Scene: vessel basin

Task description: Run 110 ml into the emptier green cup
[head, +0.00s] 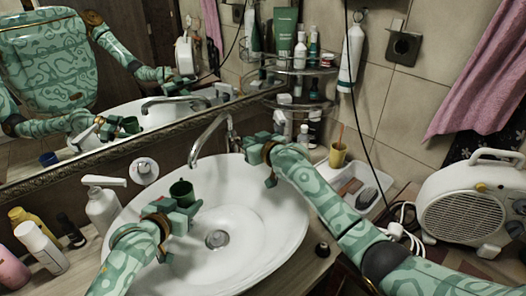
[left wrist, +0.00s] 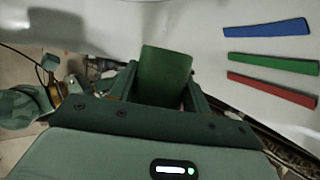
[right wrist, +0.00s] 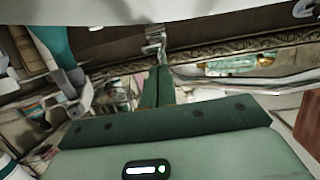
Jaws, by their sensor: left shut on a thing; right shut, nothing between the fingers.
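A dark green cup (head: 181,189) is upright over the white basin, below and near the outlet of the chrome tap (head: 207,135). My left gripper (head: 180,206) is shut on it; the cup also shows between the fingers in the left wrist view (left wrist: 164,76). I cannot see how much is inside it, and no running water shows. My right gripper (head: 256,150) is shut and empty beside the tap's base; its closed fingers (right wrist: 156,88) point toward chrome tap parts (right wrist: 155,42) in the right wrist view. No second green cup is clear.
The basin (head: 265,235) has open room around its drain (head: 217,239). A soap pump (head: 103,208) and bottles stand left. A yellow cup (head: 338,154), a white tray (head: 370,180) and a heater (head: 470,210) are right. A mirror runs behind. Blue, green and red bars (left wrist: 272,63) show.

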